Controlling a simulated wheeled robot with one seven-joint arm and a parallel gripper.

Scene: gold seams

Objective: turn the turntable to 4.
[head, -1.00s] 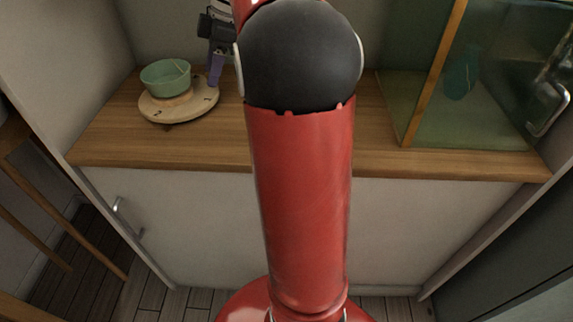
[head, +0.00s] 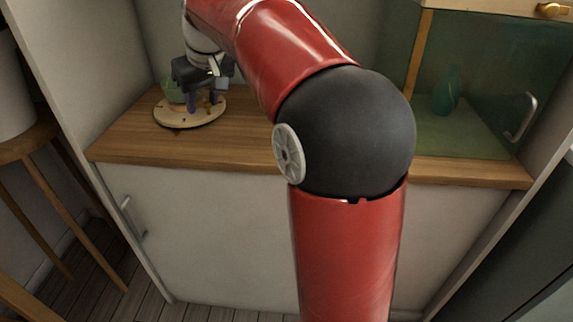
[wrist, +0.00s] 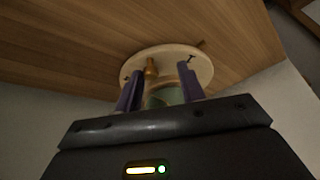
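The turntable (head: 180,117) is a round pale wooden disc with dark marks near its rim, on the left part of the wooden counter. It also shows in the wrist view (wrist: 175,55), where a small brown peg (wrist: 151,70) stands on it. A green bowl (head: 172,92) sits on the disc, partly hidden behind my gripper. My gripper (head: 204,101) is at the right side of the disc, its purple fingers pointing down. In the wrist view the fingers are apart, with the bowl (wrist: 168,97) showing between them. I cannot tell whether they touch anything. The numerals are too small to read.
A greenish glass-fronted cabinet (head: 485,90) with a teal vase (head: 447,92) inside stands on the right of the counter (head: 225,140). White walls close in the left and back. The counter's front left is clear.

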